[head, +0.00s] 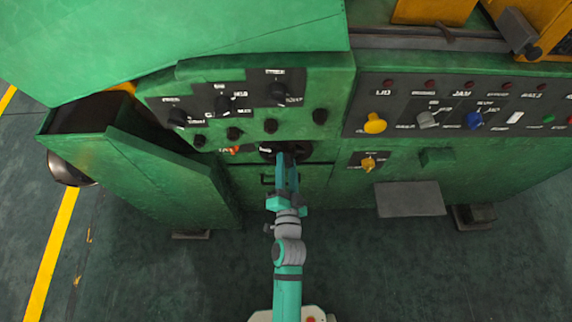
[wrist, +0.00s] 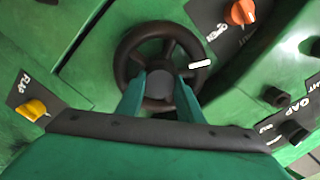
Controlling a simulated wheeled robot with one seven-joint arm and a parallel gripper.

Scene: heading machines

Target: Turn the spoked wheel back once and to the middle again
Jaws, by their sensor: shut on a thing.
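The spoked wheel (wrist: 129,43) is a dark round handwheel with a grey hub and a white mark on its right rim in the wrist view. In the head view the wheel (head: 266,151) is mostly hidden behind my gripper, low on the green machine front. My gripper (wrist: 160,85) has its two teal fingers at the hub and lower spokes of the wheel, shut on it. In the head view my gripper (head: 287,158) reaches forward to the wheel. The exact contact of the fingertips is hard to see.
An orange knob (wrist: 243,12) sits right of the wheel in the wrist view, and a yellow knob (wrist: 33,110) at the left. Black knobs (head: 233,133) line the panel above the wheel. A grey plate (head: 410,199) juts out at right. The floor in front is clear.

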